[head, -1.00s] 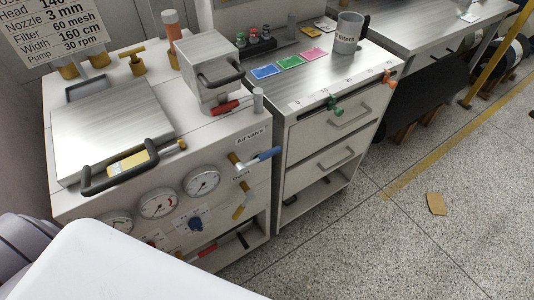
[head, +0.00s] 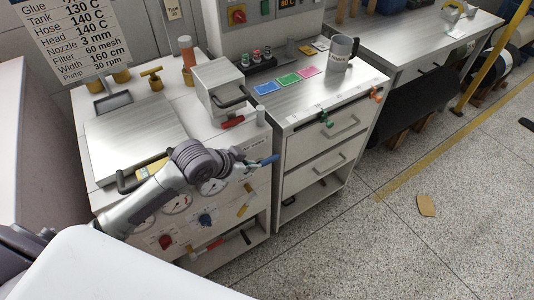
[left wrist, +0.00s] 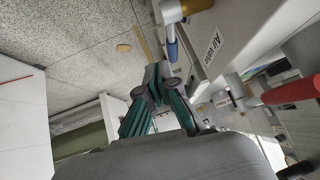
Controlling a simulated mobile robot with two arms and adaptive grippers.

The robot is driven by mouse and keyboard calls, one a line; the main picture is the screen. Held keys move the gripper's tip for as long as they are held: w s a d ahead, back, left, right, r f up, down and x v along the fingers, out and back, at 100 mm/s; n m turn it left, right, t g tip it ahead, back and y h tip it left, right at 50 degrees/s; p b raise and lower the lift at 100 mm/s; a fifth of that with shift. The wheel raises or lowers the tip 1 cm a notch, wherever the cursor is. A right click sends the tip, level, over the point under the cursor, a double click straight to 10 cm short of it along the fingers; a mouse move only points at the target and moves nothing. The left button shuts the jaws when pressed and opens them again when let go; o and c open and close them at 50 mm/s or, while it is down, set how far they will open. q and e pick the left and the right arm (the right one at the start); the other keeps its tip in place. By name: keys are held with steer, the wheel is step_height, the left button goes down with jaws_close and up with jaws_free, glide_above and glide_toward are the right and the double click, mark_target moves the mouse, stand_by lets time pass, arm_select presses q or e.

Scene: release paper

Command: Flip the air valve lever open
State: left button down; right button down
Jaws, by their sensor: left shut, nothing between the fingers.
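The air valve's blue lever (head: 268,160) sticks out to the right from the front of the glue machine in the head view. In the left wrist view the blue lever (left wrist: 172,48) hangs from a brass valve body (left wrist: 168,11), beside the "Air valve" label (left wrist: 213,48). My left gripper (head: 252,167) is at the machine's front, close to the lever, and covers the valve body in the head view. Its fingers (left wrist: 157,76) are shut and empty, with their tips just beside the lever's end. I cannot tell whether they touch it. My right gripper is not in view.
A red lever (head: 232,121) is on the machine's top edge; it also shows in the left wrist view (left wrist: 292,90). Gauges (head: 178,204) and a second brass valve (head: 247,205) sit below my arm. A drawer cabinet (head: 318,148) stands to the right.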

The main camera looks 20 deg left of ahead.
arm_select(q)
step_height(320, 180, up, 7)
steer(key=w+m, duration=0.1)
steer(key=shift+w+f+t+h, duration=0.2)
steer(key=shift+t+h, duration=0.1)
steer(key=shift+h, duration=0.1)
steer(key=p, duration=0.2)
glide_above(274, 156)
steer(key=s, duration=0.3)
step_height(274, 156, down, 6)
steer(key=f, duration=0.4)
steer(key=shift+w+a, duration=0.2)
steer(key=shift+a, duration=0.15)
steer(key=shift+a+f, duration=0.1)
steer(key=shift+f, duration=0.35)
steer(key=shift+a+p, duration=0.1)
steer(key=shift+p, duration=0.3)
